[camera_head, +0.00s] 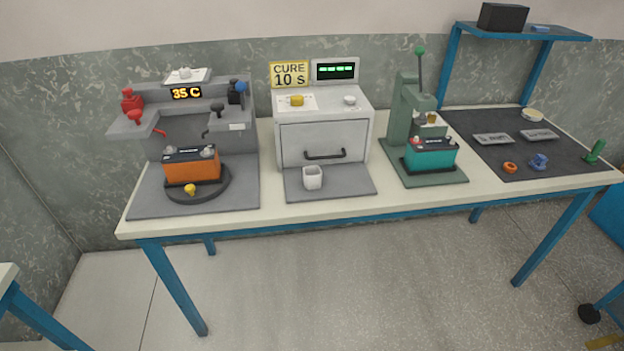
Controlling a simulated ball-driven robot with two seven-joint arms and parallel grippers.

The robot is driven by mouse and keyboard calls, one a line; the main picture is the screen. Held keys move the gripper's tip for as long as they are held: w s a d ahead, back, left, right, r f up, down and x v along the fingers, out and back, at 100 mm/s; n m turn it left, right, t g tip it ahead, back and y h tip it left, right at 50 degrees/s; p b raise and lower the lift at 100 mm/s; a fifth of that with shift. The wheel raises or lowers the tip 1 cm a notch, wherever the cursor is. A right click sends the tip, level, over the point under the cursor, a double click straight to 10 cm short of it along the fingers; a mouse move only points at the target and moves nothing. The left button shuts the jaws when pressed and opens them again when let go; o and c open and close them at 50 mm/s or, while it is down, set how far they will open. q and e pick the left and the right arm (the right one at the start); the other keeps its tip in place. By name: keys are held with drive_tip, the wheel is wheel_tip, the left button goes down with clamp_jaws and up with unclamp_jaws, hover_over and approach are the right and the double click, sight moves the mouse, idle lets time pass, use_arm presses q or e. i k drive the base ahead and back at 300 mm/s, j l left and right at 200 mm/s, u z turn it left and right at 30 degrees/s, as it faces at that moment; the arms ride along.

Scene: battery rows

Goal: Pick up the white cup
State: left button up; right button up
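The white cup (312,177) is small and stands upright on the grey plate (349,186) in front of the white oven-like box (326,135). Its open top faces up, and nothing touches its sides. I cannot see what is inside it. Neither my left gripper nor my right gripper shows in the head view.
The box has a dark door handle (325,154) just behind the cup. Left stands an orange battery (191,165) on a round dark base; right, a teal battery (431,154) under a green press (402,108). The table's front edge (350,207) is clear.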

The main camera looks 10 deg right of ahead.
sight(312, 174)
drive_tip(key=i+j+z, duration=0.6)
drive_tip(key=j, duration=0.35)
drive_tip(key=i+l, duration=0.05)
drive_tip(key=i, duration=0.05)
